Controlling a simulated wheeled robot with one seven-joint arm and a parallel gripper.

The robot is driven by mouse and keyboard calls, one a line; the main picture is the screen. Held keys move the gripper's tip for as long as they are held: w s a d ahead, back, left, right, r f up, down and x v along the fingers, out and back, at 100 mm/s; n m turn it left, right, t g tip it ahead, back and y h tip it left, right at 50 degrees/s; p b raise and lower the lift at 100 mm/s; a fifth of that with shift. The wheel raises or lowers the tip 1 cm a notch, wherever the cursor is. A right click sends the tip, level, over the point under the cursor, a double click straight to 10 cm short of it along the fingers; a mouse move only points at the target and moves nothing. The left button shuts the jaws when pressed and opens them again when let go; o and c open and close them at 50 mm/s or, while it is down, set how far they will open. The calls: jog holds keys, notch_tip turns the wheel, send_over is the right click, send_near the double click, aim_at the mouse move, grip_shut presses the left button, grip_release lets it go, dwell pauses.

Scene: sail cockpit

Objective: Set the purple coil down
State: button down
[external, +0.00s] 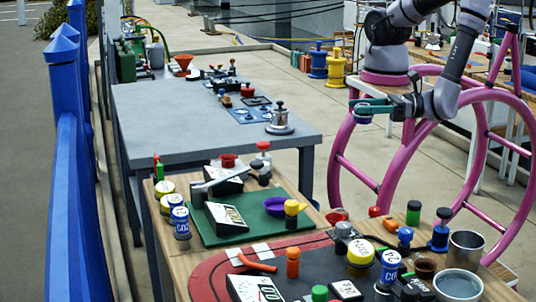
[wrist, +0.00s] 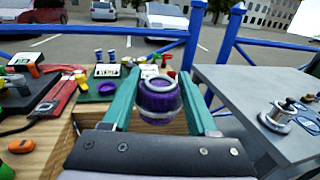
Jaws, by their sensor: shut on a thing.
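My gripper (external: 362,106) has teal fingers and is raised in the air at the upper right of the external view, in front of a pink wheel. In the wrist view my gripper (wrist: 158,95) is shut on the purple coil (wrist: 160,100), a short dark purple roll with pale metallic bands. The fingers press on its left and right sides. In the external view the coil (external: 363,118) hangs small below the fingertips, clear of any surface. The coil hides part of the wooden table edge in the wrist view.
A grey table (external: 200,120) has a wide bare area, with a metal pot-like item (external: 280,122) near its right edge. The wooden table (external: 180,245) is crowded with cans, meters and a green mat (external: 230,232). A blue fence (external: 75,160) runs along the left. The large pink wheel (external: 345,165) stands beside my arm.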

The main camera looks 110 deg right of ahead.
jog(key=w+d+m+g+h, duration=0.2)
jog(key=w+d+m+h, duration=0.35)
jog(key=w, duration=0.75)
jog(key=m+g+h, duration=0.8)
jog(key=g+h, duration=0.1)
jog(key=g, duration=0.3)
send_over(194, 133)
jog(key=f, duration=1)
jog(key=shift+d+f, duration=0.2)
jog(key=shift+d, duration=0.1)
jog(key=shift+w+f, duration=0.1)
jog(key=shift+f, duration=2.3)
jog(key=shift+f, duration=0.25)
